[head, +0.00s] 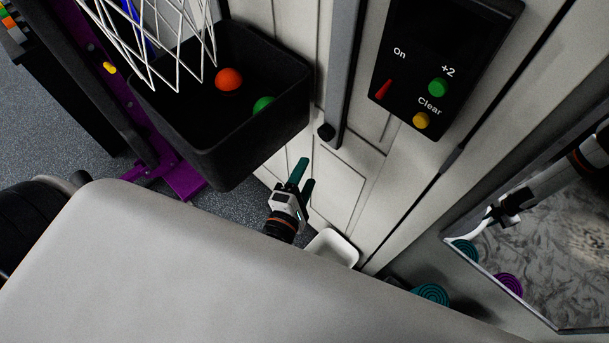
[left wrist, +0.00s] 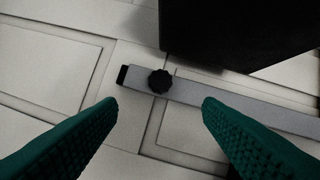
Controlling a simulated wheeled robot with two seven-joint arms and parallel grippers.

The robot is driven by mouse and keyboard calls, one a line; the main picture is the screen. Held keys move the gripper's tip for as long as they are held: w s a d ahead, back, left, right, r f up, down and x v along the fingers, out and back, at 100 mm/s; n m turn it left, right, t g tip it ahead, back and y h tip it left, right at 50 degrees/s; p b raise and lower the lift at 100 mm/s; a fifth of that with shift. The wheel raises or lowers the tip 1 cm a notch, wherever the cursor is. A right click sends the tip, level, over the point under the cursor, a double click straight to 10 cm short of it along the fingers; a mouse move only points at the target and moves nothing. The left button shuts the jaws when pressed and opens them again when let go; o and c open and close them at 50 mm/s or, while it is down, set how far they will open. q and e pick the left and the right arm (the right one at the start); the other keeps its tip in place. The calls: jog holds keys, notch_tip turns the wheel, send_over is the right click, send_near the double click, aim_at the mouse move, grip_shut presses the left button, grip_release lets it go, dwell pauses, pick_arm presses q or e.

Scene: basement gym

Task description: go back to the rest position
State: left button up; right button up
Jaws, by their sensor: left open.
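My left gripper (head: 301,178), with teal fingers, is in the lower middle of the head view, in front of the white panelled wall. It is below and to the right of the black bin. The left wrist view shows its two fingers (left wrist: 160,108) spread wide with nothing between them. Beyond them are the white panels and a grey bar (left wrist: 220,92) with a black knob. My right gripper cannot be made out as such in the head view; a mirror at the right shows a reflected arm and gripper.
A black bin (head: 225,165) holds an orange ball (head: 229,79) and a green ball (head: 263,104) under a white net. A control panel (head: 447,60) with coloured buttons is on the wall. A white tray (head: 333,247) is below my left gripper. A mirror (head: 560,240) stands at right.

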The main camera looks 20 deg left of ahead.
pick_arm(q)
jog(key=s+f+m+g+h+b, duration=0.1)
jog(key=s+f+m+g, duration=0.3)
jog(key=f, duration=0.6)
jog(key=s+d+f+m+g+h+b, duration=0.15)
jog(key=f+m, duration=0.35)
jog(key=f, duration=0.5)
jog(key=s+f+m+g+h, duration=0.15)
jog(key=s+f+m, duration=0.3)
jog(key=f, duration=0.55)
jog(key=s+a+f+m+g+y, duration=0.1)
jog(key=s+a+f+m+g, duration=0.2)
jog(key=s+f, duration=0.2)
jog(key=s+a+f+m+g+y+b, duration=0.1)
jog(key=s+a+f+m+g, duration=0.2)
jog(key=s+f, duration=0.3)
jog(key=s+a+f+m+g+y, duration=0.1)
jog(key=s+a+f+m, duration=0.3)
jog(key=s, duration=0.5)
jog(key=shift+a+f+g, duration=0.25)
jog(key=shift+f+g, duration=0.55)
jog(key=shift+g, duration=0.1)
